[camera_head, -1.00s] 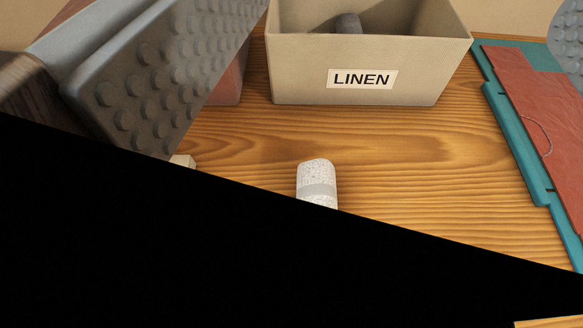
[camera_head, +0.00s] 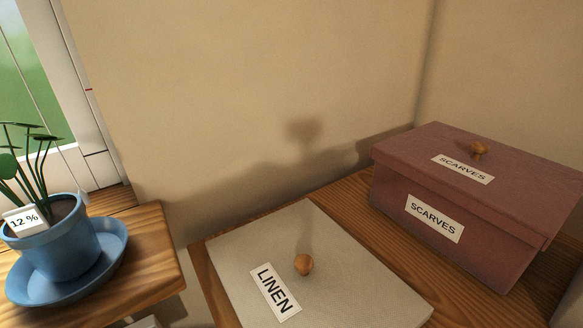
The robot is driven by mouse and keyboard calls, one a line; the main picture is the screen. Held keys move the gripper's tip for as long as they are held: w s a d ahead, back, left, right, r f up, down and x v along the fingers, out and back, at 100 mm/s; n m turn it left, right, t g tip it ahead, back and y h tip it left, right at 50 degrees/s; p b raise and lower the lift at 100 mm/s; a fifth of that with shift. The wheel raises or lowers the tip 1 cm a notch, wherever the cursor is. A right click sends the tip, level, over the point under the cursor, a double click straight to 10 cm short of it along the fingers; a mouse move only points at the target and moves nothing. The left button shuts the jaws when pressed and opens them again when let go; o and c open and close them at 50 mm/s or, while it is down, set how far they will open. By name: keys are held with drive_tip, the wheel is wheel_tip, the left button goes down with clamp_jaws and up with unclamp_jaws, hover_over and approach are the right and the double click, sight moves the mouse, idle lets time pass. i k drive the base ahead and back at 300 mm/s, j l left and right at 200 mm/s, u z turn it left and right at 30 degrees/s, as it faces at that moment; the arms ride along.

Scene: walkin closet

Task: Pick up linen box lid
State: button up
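The linen box lid (camera_head: 345,270) is a flat beige panel with a white LINEN label and a round wooden knob (camera_head: 303,264) near its middle. It lies on a wooden surface at the bottom centre of the view, its lower edge cut off by the frame. My gripper is not in view now, so I cannot see its fingers. The linen box itself is also out of view.
A closed dark red SCARVES box (camera_head: 430,217) with a lidded top stands right of the lid, against the wall. A potted plant in a blue pot (camera_head: 60,248) on a blue saucer (camera_head: 118,245) stands on a separate wooden surface at left.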

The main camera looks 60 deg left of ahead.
sight(293, 266)
drive_tip(key=k+u, duration=0.15)
drive_tip(key=u, duration=0.2)
drive_tip(key=k+l+u, duration=0.1)
drive_tip(key=u, duration=0.3)
drive_tip(key=k+u, duration=0.15)
drive_tip(key=u, duration=0.2)
drive_tip(key=z, duration=1.25)
drive_tip(key=u, duration=1.25)
